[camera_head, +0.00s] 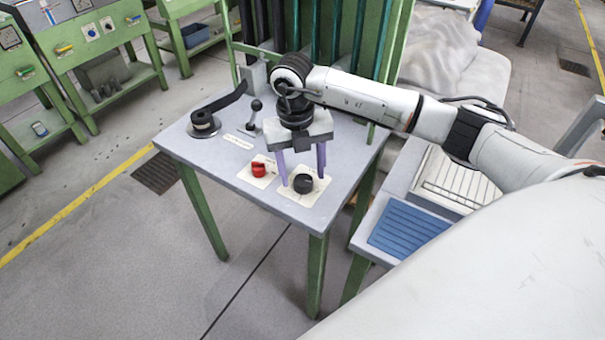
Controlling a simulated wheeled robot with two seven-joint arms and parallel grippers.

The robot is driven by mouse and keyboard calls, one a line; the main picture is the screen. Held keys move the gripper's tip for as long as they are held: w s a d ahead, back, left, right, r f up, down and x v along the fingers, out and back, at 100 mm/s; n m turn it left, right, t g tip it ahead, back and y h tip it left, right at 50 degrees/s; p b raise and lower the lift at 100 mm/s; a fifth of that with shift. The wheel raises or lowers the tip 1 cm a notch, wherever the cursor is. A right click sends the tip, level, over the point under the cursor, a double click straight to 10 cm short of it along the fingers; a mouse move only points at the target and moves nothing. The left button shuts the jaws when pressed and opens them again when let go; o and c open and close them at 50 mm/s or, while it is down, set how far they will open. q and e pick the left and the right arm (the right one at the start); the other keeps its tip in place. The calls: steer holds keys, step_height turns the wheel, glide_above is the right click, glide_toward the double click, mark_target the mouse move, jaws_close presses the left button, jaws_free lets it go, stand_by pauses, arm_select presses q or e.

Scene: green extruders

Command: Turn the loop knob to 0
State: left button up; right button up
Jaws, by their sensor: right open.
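A black round knob (304,185) sits on a pale label plate at the front right of a grey table (215,165). A red knob (259,169) sits on its own pale plate to its left. The lettering is too small to read, so I cannot tell which is the loop knob or what it points to. My right gripper (302,179) points down with its two purple fingers apart, one to each side of the black knob. Whether they touch it I cannot tell. My left gripper is out of view.
A black crank (218,108) on a round base and a small ball-topped lever (254,118) stand on the table's left part. Green frame bars rise behind. A blue ribbed panel (408,230) lies to the right. The floor ahead of the table is clear.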

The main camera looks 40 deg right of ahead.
steer(key=shift+f, duration=0.9)
steer(key=c, duration=1)
steer(key=shift+c, duration=0.2)
